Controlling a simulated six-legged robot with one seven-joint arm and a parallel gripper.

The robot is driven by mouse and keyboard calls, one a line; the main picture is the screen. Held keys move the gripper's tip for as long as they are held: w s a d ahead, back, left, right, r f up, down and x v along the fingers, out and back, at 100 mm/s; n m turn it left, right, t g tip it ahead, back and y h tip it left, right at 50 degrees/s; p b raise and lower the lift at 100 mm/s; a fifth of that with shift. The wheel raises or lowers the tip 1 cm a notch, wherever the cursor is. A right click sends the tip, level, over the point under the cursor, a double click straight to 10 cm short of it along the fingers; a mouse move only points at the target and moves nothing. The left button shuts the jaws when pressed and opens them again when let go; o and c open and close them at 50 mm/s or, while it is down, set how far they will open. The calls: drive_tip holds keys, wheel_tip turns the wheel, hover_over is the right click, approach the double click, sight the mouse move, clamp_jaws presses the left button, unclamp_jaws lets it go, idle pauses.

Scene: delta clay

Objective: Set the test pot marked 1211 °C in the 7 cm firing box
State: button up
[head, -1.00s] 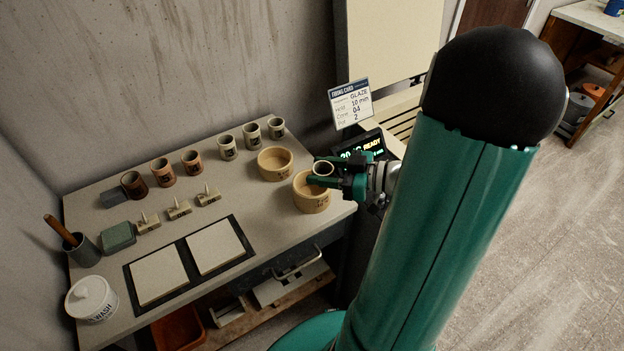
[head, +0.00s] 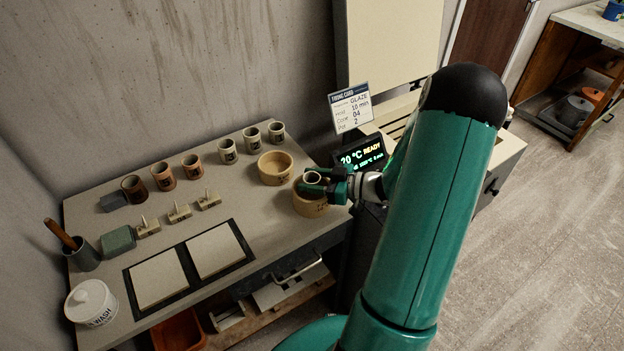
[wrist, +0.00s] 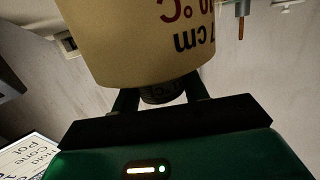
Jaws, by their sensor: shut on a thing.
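The box is a round tan bowl near the table's right edge. In the wrist view the box's wall (wrist: 140,45) shows upside-down "7 cm" and red "°C" lettering. The fingers (wrist: 162,104) are shut on the pot, whose dark-marked side (wrist: 162,94) shows past the box's rim. The box wall hides the rest of the pot. I cannot read its full mark or tell whether it touches the box floor.
A second tan box (head: 275,169) stands just behind. Several marked pots, one of them pale (head: 227,150), line the back of the table. Stamps (head: 179,212) and two tiles (head: 215,251) lie left. The kiln with its display (head: 361,156) and firing card (head: 350,106) stands right.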

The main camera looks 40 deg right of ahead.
drive_tip(key=shift+f, duration=0.6)
drive_tip(key=o, duration=1)
drive_tip(key=shift+r, duration=0.1)
